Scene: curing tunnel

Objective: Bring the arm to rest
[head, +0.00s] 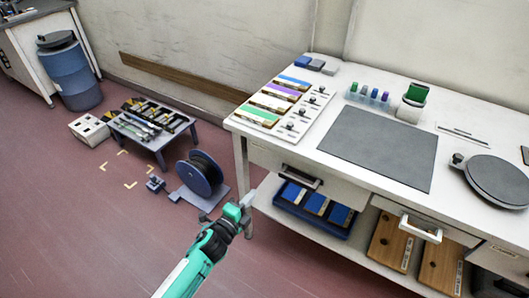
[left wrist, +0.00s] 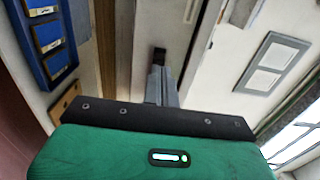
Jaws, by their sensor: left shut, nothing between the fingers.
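My left arm comes in from the bottom of the head view, in teal and black. Its gripper (head: 246,203) is shut and empty, in front of the left end of the white workbench (head: 300,156). In the left wrist view the closed grey fingers (left wrist: 158,72) stick out past the dark edge of the green wrist housing. From the head view I cannot tell whether the gripper touches the bench leg behind it. My right gripper is in neither view.
A cable reel (head: 200,174) stands on the floor left of the gripper, near a low tool table (head: 150,128). A blue tray (head: 310,209) sits on the bench's lower shelf. A drawer handle (head: 420,229) juts out at right. The red floor at lower left is clear.

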